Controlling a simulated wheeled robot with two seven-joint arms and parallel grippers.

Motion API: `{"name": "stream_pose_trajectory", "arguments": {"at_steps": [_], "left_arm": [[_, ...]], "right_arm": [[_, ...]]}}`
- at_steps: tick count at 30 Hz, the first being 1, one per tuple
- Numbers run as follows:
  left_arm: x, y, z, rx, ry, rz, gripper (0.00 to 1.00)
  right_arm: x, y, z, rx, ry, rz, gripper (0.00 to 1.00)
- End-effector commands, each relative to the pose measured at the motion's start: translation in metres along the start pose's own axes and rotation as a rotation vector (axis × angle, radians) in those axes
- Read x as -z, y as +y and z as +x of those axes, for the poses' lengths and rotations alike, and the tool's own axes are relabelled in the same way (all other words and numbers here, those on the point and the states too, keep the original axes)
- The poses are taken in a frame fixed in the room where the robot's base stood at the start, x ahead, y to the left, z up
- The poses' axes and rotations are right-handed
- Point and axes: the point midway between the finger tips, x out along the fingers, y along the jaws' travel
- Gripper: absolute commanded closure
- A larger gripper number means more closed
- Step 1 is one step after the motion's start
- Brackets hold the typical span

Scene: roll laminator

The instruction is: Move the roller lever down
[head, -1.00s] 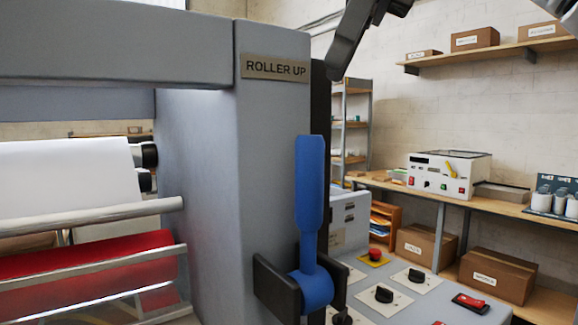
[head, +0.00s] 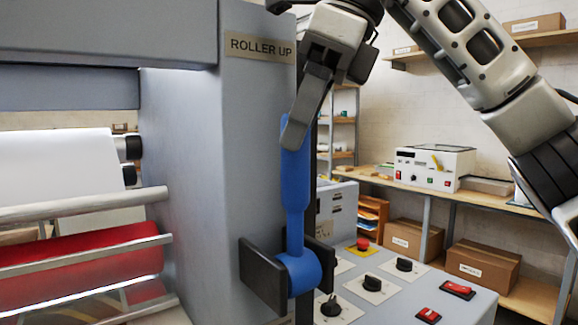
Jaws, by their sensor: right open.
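The blue roller lever (head: 295,205) stands upright on the side of the grey laminator, its round hub held between two dark bracket plates (head: 263,276). A "ROLLER UP" label (head: 260,46) is fixed above it. My right gripper (head: 298,135) comes in from the upper right and points down at the top of the lever. A grey finger overlaps the lever's upper end and hides part of it. The gripper is open; I cannot tell whether it touches the lever. My left gripper is not in view.
The laminator's grey side wall (head: 185,170) stands left of the lever, with a white roll and a red roller beyond. Right of the lever, a control panel (head: 385,300) carries black knobs, red switches and a red emergency button (head: 363,243). Shelves and a bench stand behind.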

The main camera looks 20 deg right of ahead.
Motion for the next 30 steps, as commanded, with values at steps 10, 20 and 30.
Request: {"name": "stream_pose_trajectory", "arguments": {"at_steps": [10,20,30], "left_arm": [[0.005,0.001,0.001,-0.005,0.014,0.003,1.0],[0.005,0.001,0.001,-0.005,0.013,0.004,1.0],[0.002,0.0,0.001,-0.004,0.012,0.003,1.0]], "right_arm": [[0.0,0.0,0.037,0.0,-0.001,0.001,0.49],[0.0,0.0,0.038,0.0,-0.001,0.0,0.62],[-0.001,0.001,0.038,0.003,-0.006,-0.007,1.0]]}}
